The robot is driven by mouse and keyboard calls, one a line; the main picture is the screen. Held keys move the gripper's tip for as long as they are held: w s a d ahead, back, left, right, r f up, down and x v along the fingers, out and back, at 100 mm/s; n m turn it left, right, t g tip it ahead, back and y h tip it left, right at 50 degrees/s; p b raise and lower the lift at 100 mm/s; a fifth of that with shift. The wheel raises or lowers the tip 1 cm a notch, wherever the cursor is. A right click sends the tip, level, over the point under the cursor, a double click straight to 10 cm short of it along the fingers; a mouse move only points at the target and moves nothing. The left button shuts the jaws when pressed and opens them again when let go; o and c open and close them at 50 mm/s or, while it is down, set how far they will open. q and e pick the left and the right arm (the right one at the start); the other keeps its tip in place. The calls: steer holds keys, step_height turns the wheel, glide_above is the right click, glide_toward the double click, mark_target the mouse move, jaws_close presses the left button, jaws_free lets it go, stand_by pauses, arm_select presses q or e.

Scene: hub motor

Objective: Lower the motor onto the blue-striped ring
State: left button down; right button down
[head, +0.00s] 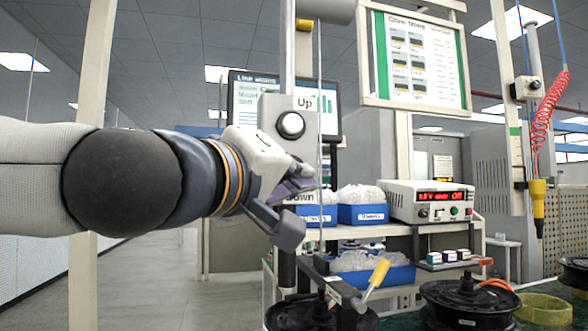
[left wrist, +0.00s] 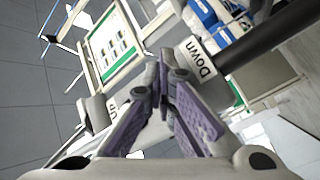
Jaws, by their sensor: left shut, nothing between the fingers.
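My left gripper (head: 298,208) comes in from the left in front of the hoist post. In the left wrist view its purple-padded fingers (left wrist: 162,75) are together and empty, close to the "Down" label (left wrist: 202,60). The grey control box has a round button (head: 291,124) beside its "Up" label (head: 305,103). My gripper partly covers the "Down" part, and I cannot tell whether it touches. A black motor (head: 300,314) is below the post at the bottom edge, partly cut off. Another black motor (head: 470,302) is to its right. I cannot make out a blue-striped ring. My right gripper is not in view.
A yellow-handled lever (head: 375,278) sticks up beside the lower motor. A yellow ring (head: 545,309) lies on the green bench at right. Behind are blue bins (head: 362,215) and a power supply (head: 430,202) on a shelf. A yellow tool (head: 538,205) hangs at right.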

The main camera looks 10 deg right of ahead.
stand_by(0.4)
arm_select(q)
steer(key=shift+s, duration=0.9)
steer(key=s, duration=0.5)
steer(key=shift+d, duration=0.15)
steer(key=shift+f, duration=0.1)
stand_by(0.4)
